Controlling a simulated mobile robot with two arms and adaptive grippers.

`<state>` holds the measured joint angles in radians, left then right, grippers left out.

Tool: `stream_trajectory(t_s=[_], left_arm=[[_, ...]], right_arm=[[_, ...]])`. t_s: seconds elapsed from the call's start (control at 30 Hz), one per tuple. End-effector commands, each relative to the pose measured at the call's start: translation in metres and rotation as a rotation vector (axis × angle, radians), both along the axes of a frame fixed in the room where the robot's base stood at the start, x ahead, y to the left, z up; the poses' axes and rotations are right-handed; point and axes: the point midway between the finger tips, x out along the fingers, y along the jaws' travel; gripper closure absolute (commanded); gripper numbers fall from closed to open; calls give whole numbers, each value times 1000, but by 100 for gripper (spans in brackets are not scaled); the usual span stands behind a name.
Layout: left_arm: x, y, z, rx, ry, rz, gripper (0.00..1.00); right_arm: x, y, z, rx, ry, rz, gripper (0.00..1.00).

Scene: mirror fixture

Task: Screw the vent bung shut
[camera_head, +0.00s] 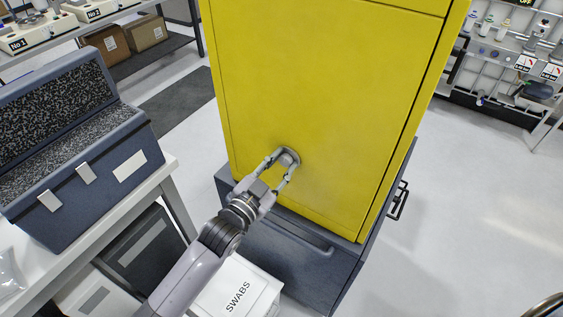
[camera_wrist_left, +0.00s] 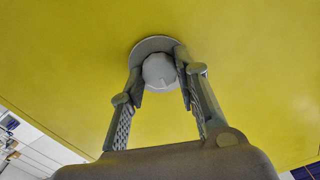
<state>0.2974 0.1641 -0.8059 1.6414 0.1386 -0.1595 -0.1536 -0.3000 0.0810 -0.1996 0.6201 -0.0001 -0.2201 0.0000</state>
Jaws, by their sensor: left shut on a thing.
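The vent bung (camera_head: 289,157) is a grey round cap on the side of the tall yellow cabinet (camera_head: 300,90), low on that face. In the left wrist view the bung (camera_wrist_left: 159,72) is a faceted grey knob in front of a darker round flange on the yellow panel. My left gripper (camera_head: 280,163) reaches it from the lower left, shut on the bung with one finger on each side. The fingers also show in the left wrist view (camera_wrist_left: 160,88). How far the bung is seated is hidden. My right gripper is not in view.
A dark blue drawer base (camera_head: 290,250) with a handle stands under the cabinet. A white box marked SWABS (camera_head: 238,290) is below my left arm. A blue foam-lined case (camera_head: 80,150) is on a white bench at left. Floor at right (camera_head: 460,200) is clear.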

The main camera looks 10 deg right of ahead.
Motion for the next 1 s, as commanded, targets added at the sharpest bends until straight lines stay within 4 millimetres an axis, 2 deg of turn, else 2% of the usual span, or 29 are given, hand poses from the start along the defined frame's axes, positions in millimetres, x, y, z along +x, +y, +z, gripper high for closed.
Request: stream_trajectory(t_s=[0.33, 0.87, 0.9, 1.0], left_arm=[[0, 0, -2, -96, 102, 0, 99], [0, 0, -2, -113, 120, 0, 99], [0, 0, -2, -113, 120, 0, 69], [0, 0, -2, -113, 119, 0, 63]], right_arm=[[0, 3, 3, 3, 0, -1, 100], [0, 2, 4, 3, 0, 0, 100], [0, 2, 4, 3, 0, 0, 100], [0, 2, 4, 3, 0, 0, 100]])
